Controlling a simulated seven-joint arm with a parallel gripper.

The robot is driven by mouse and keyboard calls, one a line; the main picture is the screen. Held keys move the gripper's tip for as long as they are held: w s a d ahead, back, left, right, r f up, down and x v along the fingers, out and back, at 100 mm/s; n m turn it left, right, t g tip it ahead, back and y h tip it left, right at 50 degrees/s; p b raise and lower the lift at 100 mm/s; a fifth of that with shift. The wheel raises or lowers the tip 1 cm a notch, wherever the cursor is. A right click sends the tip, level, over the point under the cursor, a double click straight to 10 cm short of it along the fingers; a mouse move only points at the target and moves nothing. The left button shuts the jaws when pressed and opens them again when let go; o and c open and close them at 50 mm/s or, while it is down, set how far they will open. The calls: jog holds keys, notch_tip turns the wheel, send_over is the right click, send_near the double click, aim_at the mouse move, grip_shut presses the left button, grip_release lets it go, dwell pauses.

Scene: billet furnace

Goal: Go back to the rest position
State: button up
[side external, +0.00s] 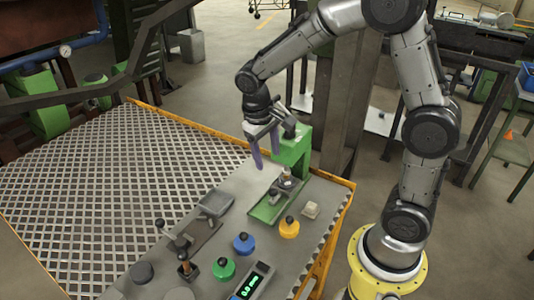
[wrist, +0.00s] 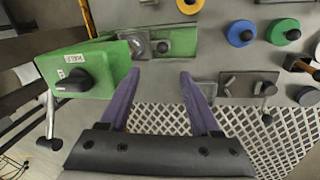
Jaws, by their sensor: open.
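My gripper (side external: 264,150) hangs over the back part of the grey work table (side external: 184,240), to the left of the green press-like device (side external: 293,147) in the side view. Its two purple fingers are apart with nothing between them. In the wrist view my gripper (wrist: 157,75) is also open and empty, and the green device (wrist: 90,80) with a black knob and a lever stands to its left. The gripper appears to be above the table and touching nothing, though its exact height is hard to tell.
Yellow (side external: 289,228), blue (side external: 244,243) and green (side external: 223,269) round pieces with black knobs stand on the table. A lever fixture (side external: 187,268) and a digital readout (side external: 252,281) are near the front. A grated platform (side external: 90,190) lies at left. Dark posts stand behind the arm.

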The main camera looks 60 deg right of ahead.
jog(key=s+a+r+t, duration=0.2)
jog(key=s+r+t, duration=0.3)
jog(key=r, duration=0.7)
jog(key=s+a+f+n+t+y, duration=0.1)
jog(key=s+a+n+y, duration=0.1)
jog(key=s, duration=1.1)
jog(key=shift+a, duration=0.5)
jog(key=shift+s, duration=0.1)
